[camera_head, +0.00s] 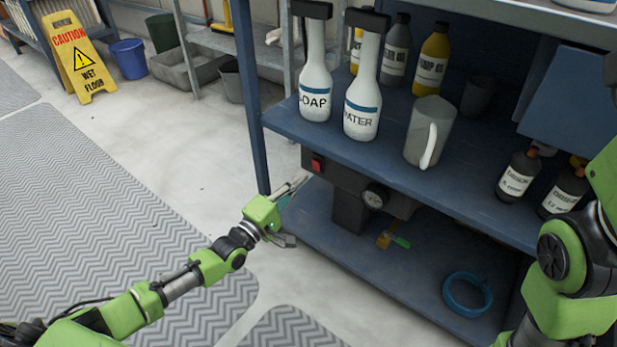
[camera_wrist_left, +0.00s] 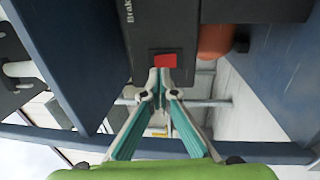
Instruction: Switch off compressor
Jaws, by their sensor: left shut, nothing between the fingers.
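The compressor (camera_head: 345,178) is a dark box with a round gauge, mounted under the blue shelf of the rack. Its red switch (camera_head: 317,163) is on the left end of the box. In the left wrist view the red switch (camera_wrist_left: 163,62) is just beyond the fingertips. My left gripper (camera_head: 301,184) is shut and empty, just below and left of the switch; the gripper also shows in the left wrist view (camera_wrist_left: 158,76). I cannot tell whether the fingertips touch the switch. My right arm is at the right edge, and its gripper is out of view.
Soap (camera_head: 315,85) and water (camera_head: 363,95) spray bottles and a grey jug (camera_head: 429,132) stand on the shelf above. A blue hose coil (camera_head: 467,293) lies on the lower shelf. A blue post (camera_head: 246,95) stands left of the compressor.

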